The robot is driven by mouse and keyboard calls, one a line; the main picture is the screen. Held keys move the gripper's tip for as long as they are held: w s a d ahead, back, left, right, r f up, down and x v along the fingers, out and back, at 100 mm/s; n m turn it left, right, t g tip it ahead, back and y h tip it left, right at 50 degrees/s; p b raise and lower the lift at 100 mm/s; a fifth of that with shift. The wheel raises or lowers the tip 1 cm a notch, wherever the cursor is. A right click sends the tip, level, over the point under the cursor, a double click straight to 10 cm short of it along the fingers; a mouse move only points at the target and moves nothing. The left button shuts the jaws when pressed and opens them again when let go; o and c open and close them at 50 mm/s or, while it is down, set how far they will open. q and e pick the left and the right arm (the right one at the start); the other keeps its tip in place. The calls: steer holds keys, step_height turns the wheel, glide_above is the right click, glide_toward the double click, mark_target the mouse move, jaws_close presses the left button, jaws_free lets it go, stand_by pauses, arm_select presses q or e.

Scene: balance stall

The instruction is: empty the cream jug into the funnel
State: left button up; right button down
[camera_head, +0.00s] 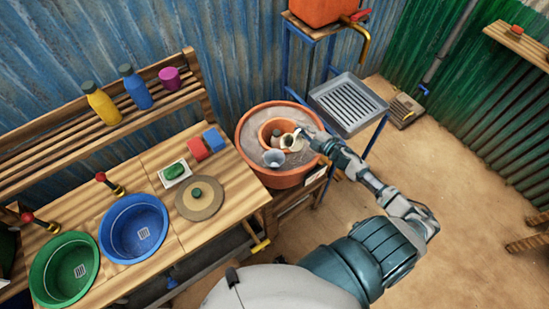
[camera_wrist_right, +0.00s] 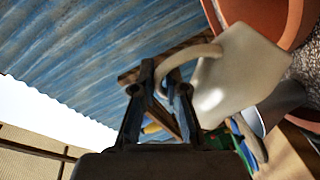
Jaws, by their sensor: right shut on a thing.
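The cream jug (camera_head: 294,145) is above the big clay pot in the head view, its dark mouth facing left, so it looks tilted. It fills much of the wrist view (camera_wrist_right: 240,75). My right gripper (camera_head: 307,134) is shut on the jug's handle, and its fingers (camera_wrist_right: 167,92) show on the handle in the wrist view. A grey-blue round vessel, apparently the funnel (camera_head: 274,158), is just left of and below the jug. It also shows in part behind the jug in the wrist view (camera_wrist_right: 283,102). I cannot see any liquid. My left gripper is out of view.
The large clay pot (camera_head: 246,134) holds grey sand and a smaller clay pot (camera_head: 263,133). A metal drain tray (camera_head: 348,104) stands behind right. The wooden counter (camera_head: 150,165) at left carries a blue basin (camera_head: 134,228), a green basin (camera_head: 64,268) and a round lid (camera_head: 205,208).

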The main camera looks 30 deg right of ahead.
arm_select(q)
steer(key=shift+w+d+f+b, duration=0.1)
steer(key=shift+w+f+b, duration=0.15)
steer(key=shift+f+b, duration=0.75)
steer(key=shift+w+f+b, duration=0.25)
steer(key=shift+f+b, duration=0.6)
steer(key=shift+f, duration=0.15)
arm_select(e)
steer(key=d+f+m+t+y, duration=0.1)
steer(key=d+f+m, duration=0.3)
steer(key=d+m, duration=0.3)
steer(key=shift+w+d+m, duration=0.15)
steer(key=shift+w+m, duration=0.15)
steer(key=shift+w, duration=0.05)
steer(key=shift+f, duration=0.15)
